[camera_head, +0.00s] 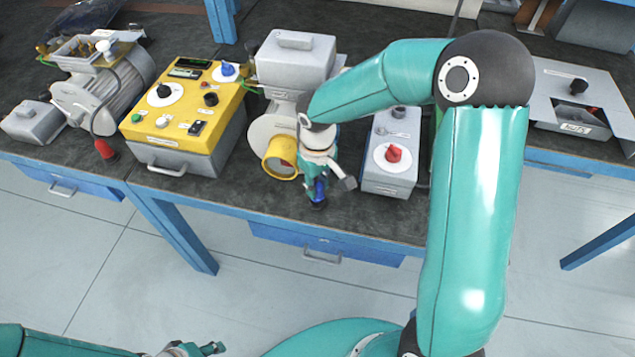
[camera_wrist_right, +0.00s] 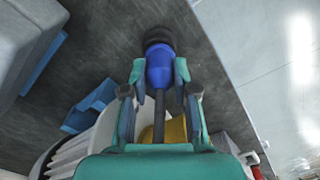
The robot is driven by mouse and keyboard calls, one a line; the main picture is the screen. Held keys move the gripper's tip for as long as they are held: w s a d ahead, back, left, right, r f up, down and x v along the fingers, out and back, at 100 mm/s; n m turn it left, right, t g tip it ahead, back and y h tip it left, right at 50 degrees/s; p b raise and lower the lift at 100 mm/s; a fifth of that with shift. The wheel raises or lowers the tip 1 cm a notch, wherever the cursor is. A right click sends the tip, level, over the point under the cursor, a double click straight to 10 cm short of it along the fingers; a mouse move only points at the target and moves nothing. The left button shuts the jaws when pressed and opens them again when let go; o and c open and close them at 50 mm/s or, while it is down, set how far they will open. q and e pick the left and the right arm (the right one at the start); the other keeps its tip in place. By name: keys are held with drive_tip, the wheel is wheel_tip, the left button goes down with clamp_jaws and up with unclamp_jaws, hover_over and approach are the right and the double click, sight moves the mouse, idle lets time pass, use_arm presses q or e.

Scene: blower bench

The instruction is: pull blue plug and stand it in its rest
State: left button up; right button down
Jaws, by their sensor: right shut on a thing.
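The blue plug (camera_wrist_right: 159,68) is between the fingers of my right gripper (camera_wrist_right: 158,75), which is shut on it. Its black end (camera_wrist_right: 157,38) points away from the wrist, and a dark cable runs back between the fingers. In the head view the right gripper (camera_head: 318,182) is low over the bench's front part, right of the blower's yellow outlet (camera_head: 280,157); the plug's dark end (camera_head: 318,204) points down. I cannot tell whether it touches the bench. A blue angled piece (camera_wrist_right: 88,108) lies beside it; I cannot tell whether this is the rest. My left gripper (camera_head: 205,349) is at the bottom edge, its opening unclear.
A grey box with a red knob (camera_head: 393,153) stands close right of the right gripper. The yellow control box (camera_head: 190,105) and a motor (camera_head: 105,90) stand to the left. The bench's front edge is close below the plug. Dark bench top (camera_head: 245,197) is clear left of the gripper.

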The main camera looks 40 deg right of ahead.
drive_tip(key=shift+f+b, duration=0.4)
drive_tip(key=shift+f, duration=0.1)
idle(0.4)
drive_tip(key=c, duration=0.8)
unclamp_jaws()
wheel_tip(320, 180, up, 12)
drive_tip(key=shift+f, duration=0.1)
